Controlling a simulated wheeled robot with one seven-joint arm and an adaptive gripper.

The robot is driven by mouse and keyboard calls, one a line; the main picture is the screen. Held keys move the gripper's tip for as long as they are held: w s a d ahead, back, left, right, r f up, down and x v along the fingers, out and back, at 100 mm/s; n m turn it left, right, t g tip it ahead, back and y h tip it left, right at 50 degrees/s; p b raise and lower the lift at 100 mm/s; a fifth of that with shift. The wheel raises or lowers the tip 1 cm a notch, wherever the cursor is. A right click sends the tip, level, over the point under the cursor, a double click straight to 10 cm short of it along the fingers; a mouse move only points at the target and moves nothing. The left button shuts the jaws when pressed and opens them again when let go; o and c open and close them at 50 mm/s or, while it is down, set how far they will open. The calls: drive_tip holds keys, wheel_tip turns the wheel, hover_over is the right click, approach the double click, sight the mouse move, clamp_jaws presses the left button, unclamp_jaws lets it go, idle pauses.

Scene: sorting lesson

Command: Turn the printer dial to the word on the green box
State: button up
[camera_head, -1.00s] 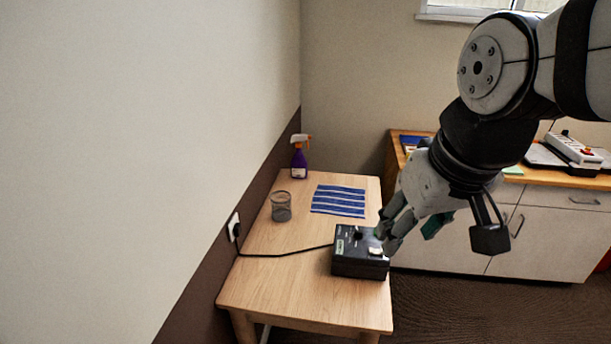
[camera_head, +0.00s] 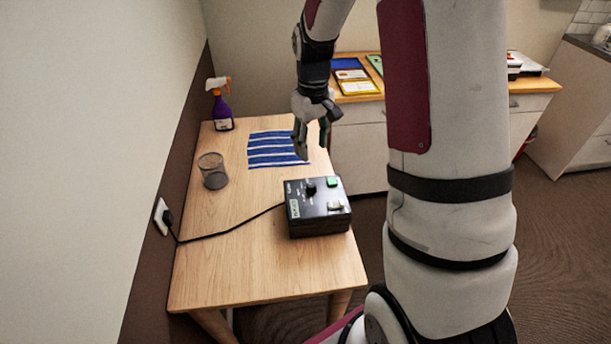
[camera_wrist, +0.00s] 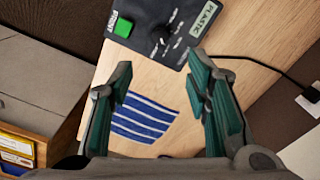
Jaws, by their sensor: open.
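The printer (camera_head: 318,222) is a black box on the wooden table, with a dark dial (camera_head: 310,188), a green button (camera_head: 333,182) and a pale part on top. In the wrist view the printer (camera_wrist: 150,12) shows at the top, with a green button (camera_wrist: 123,27) and a label reading PLASTIC (camera_wrist: 205,18); the dial's setting is too small to tell. My gripper (camera_head: 312,147) is open and empty, above the table's far right side, apart from the printer.
A blue-and-white striped cloth (camera_head: 275,149), a mesh cup (camera_head: 213,172) and a purple spray bottle (camera_head: 222,112) are on the table. A cord runs from the printer to the wall socket (camera_head: 161,217). The table's front (camera_head: 260,275) is clear. Yellow and blue trays lie on the cabinet.

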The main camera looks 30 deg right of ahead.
sight(311, 184)
wheel_tip(311, 184, down, 14)
drive_tip(key=shift+s+r+p, duration=0.1)
drive_tip(key=shift+r+p, duration=0.15)
drive_tip(key=shift+p, duration=0.15)
clamp_jaws()
